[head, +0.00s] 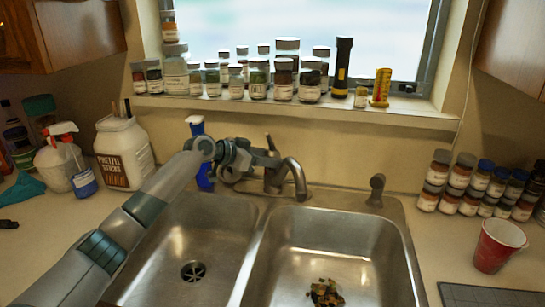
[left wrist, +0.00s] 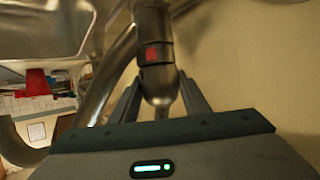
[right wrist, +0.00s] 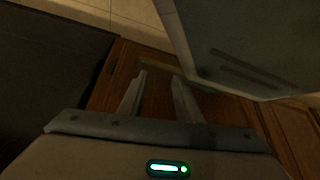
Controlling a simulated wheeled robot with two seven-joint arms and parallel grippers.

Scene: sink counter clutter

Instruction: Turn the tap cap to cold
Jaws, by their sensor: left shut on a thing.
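The metal tap (head: 297,178) stands behind the double sink, between the two basins, with its spout curving to the right. My left gripper (head: 262,158) reaches it from the left at the height of its top. In the left wrist view the tap cap (left wrist: 159,86) is rounded grey metal between the two fingers of my left gripper, which is shut on it. A red mark (left wrist: 151,53) shows on the tap body beside the cap. My right gripper (right wrist: 158,77) is open and empty in the right wrist view, near brown wood, and outside the head view.
A blue bottle (head: 203,178) stands close behind my left forearm. Several jars (head: 258,80) line the window sill above. A white jug (head: 124,153) and spray bottle (head: 62,158) are at the left. A red cup (head: 498,246) stands right of the sink. Scraps (head: 325,292) lie in the right basin.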

